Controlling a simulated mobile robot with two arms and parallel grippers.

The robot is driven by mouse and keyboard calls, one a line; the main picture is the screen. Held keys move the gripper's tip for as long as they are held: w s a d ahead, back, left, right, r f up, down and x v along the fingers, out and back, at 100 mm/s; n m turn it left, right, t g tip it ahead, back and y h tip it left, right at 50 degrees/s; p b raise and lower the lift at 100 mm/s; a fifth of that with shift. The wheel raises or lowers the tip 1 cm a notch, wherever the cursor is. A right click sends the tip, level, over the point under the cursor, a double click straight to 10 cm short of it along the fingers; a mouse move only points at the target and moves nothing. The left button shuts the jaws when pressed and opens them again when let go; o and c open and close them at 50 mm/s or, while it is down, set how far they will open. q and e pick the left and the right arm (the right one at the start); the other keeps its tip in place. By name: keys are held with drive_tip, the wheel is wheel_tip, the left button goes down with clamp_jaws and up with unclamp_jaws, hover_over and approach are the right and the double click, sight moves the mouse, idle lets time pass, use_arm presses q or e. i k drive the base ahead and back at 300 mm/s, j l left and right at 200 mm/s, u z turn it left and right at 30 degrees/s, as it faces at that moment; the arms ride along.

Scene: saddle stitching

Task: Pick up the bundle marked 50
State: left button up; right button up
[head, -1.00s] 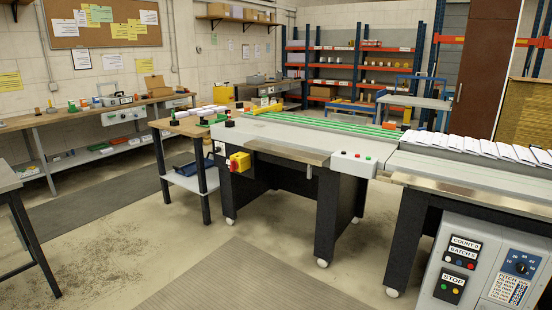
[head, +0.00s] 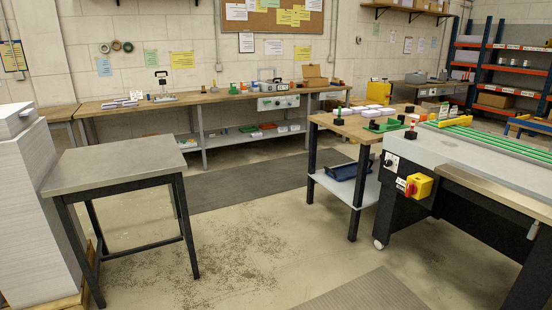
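I cannot make out a bundle marked 50; no such number is legible in the head view. White stacks of paper (head: 371,111) lie on the small wooden-topped table (head: 345,123) beside the stitching machine. More small white stacks (head: 120,102) lie on the long wooden bench (head: 215,95) along the back wall. They are too small to read. Neither of my grippers shows in the head view.
A bare metal-topped table (head: 125,165) stands at the left, next to a tall pile of grey sheets (head: 25,215) on a pallet. The machine (head: 470,150) fills the right side.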

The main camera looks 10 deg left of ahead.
sight(108, 106)
drive_tip(key=i+j+u, duration=0.4)
drive_tip(key=i+u, duration=0.4)
drive_tip(key=i, duration=0.15)
drive_tip(key=i+z, duration=0.3)
drive_tip(key=i, duration=0.4)
drive_tip(key=i+j+z, duration=0.15)
drive_tip(key=i+z, duration=0.2)
drive_tip(key=i, duration=0.4)
drive_tip(key=i+u, duration=0.1)
drive_tip(key=i, duration=0.4)
drive_tip(key=i+l+u, duration=0.15)
drive_tip(key=i, duration=0.35)
drive_tip(key=i+u, duration=0.1)
drive_tip(key=i, duration=0.4)
drive_tip(key=i+l+u, duration=0.15)
drive_tip(key=i, duration=0.35)
drive_tip(key=i+l+u, duration=0.1)
drive_tip(key=i+l, duration=0.2)
drive_tip(key=i, duration=0.2)
drive_tip(key=i+j+u, duration=0.2)
drive_tip(key=i+u, duration=0.25)
drive_tip(key=i, duration=0.6)
drive_tip(key=i+l+u, duration=0.2)
drive_tip(key=i+u, duration=0.25)
drive_tip(key=i, duration=0.6)
drive_tip(key=i+j+u, duration=0.1)
drive_tip(key=i+j, duration=0.35)
drive_tip(key=i, duration=0.3)
drive_tip(key=i+j+u, duration=0.15)
drive_tip(key=i, duration=0.25)
